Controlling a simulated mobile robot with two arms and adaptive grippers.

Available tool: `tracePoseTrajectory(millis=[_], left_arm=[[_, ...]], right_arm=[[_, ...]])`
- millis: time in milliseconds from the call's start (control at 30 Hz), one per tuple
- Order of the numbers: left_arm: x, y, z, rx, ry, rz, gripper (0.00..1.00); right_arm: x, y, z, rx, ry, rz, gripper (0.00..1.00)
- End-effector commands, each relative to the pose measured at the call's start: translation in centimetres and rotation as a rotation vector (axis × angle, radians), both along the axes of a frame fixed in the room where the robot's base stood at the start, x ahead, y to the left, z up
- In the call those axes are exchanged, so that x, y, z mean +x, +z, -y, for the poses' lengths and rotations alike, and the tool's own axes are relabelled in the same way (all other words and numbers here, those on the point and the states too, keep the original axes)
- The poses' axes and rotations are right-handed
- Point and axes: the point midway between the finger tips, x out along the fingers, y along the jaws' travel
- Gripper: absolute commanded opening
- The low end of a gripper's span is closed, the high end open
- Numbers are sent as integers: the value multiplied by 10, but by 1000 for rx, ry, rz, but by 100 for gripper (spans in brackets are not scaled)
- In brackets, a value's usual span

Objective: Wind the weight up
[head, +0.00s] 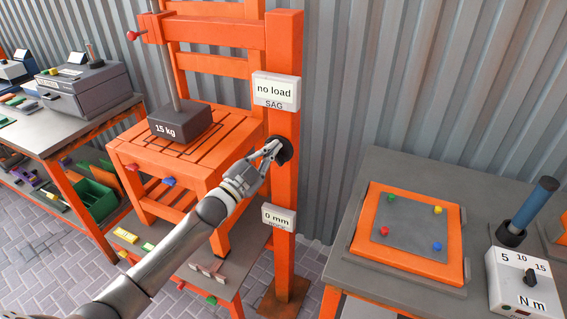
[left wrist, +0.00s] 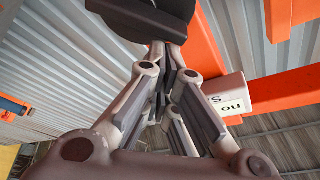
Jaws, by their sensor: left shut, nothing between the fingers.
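The dark grey 15 kg weight (head: 181,122) rests on, or just at, the slatted orange chair seat (head: 128,157). A grey rod (head: 170,72) rises from it to the orange frame above. A round black knob (head: 286,151) sits on the orange post (head: 284,190), between the "no load" sign (head: 275,91) and the "0 mm" sign (head: 279,217). My left gripper (head: 274,149) is shut and empty, its fingertips at the knob; contact is unclear. In the left wrist view the closed fingers (left wrist: 170,72) point toward the dark round knob (left wrist: 150,18). My right gripper is out of view.
To the right, a grey bench (head: 385,170) holds an orange-framed plate (head: 413,232) with coloured knobs and an N m dial box (head: 525,284). To the left, a workbench (head: 62,125) carries a grey box (head: 85,83). A corrugated wall stands behind.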

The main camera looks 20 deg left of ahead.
Motion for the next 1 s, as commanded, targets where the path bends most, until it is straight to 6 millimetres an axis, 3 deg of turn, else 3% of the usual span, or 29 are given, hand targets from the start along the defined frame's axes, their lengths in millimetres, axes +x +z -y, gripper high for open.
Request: tracePoseTrajectory(millis=[1000], left_arm=[[0,-6,-19,-165,7,-17,0]], right_arm=[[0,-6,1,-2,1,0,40]])
